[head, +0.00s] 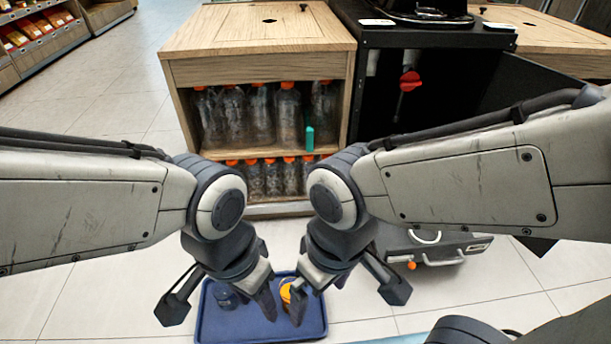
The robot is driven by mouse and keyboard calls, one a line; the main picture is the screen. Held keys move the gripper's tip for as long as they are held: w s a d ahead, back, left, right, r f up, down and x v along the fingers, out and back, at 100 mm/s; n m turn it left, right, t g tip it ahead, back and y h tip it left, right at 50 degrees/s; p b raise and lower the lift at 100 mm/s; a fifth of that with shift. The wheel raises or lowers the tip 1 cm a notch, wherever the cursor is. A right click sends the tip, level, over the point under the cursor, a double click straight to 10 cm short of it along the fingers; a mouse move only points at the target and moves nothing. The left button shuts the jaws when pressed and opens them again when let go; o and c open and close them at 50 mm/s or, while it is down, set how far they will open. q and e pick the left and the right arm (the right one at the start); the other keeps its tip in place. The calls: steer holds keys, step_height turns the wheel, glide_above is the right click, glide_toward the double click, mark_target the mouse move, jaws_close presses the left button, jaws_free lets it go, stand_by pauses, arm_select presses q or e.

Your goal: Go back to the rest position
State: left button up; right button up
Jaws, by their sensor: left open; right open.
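My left gripper (268,296) points down over the left and middle part of a blue tray (312,322). My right gripper (298,300) points down just to its right, over the same tray. Both are open, and the two sit close together. An orange item (286,291) on the tray shows between them, partly hidden by the fingers. A dark blue item (226,296) lies at the tray's left, partly behind my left gripper.
A wooden cabinet (262,72) with shelves of orange-capped bottles (288,117) stands ahead. A black machine cabinet (445,40) with an open door (545,88) is to its right. A grey case (440,248) lies on the floor. Tiled floor (100,95) is clear at left.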

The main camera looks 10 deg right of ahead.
step_height(320, 180, up, 49)
steer(key=p, duration=4.7)
steer(key=shift+f+p, duration=0.15)
steer(key=shift+p, duration=0.2)
